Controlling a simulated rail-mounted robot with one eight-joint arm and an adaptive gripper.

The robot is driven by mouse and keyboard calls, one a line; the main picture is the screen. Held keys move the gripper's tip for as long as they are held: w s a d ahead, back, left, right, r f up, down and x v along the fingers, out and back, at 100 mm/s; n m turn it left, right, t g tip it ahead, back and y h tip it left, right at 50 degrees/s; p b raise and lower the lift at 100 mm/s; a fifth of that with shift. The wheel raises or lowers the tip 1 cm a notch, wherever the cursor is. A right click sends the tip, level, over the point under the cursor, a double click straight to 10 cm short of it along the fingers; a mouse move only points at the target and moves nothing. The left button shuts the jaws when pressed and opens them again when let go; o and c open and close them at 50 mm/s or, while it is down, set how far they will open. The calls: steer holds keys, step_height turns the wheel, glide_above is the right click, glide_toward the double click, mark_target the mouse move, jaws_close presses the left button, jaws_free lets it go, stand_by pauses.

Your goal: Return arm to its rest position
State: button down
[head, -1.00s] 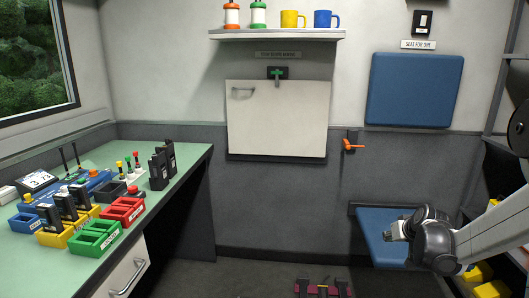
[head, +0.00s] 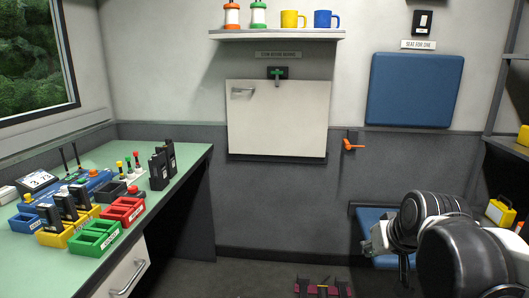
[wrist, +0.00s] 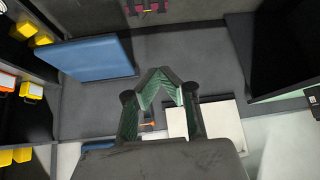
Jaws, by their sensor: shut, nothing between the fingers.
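My gripper (wrist: 160,82) shows in the wrist view with its two green-padded fingers meeting at the tips. It is shut and holds nothing. In the head view my arm is at the lower right, in front of the blue folding seat (head: 368,220), and hides much of it. The gripper's fingers cannot be made out in the head view. In the wrist view the blue seat (wrist: 95,58) is at the upper left, apart from the fingertips.
A green desk (head: 180,190) with radios and coloured bins stands at the left. A white panel (head: 277,120) and an orange handle (head: 352,146) are on the back wall. Shelves with yellow cases (head: 499,212) are at the right. A dark red rack (head: 322,288) lies on the floor.

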steer(key=s+a+f, duration=0.1)
steer(key=s+a, duration=0.3)
steer(key=s, duration=0.9)
step_height(320, 180, up, 18)
steer(key=p, duration=1.8)
steer(key=shift+s+a, duration=0.2)
steer(key=shift+s, duration=0.1)
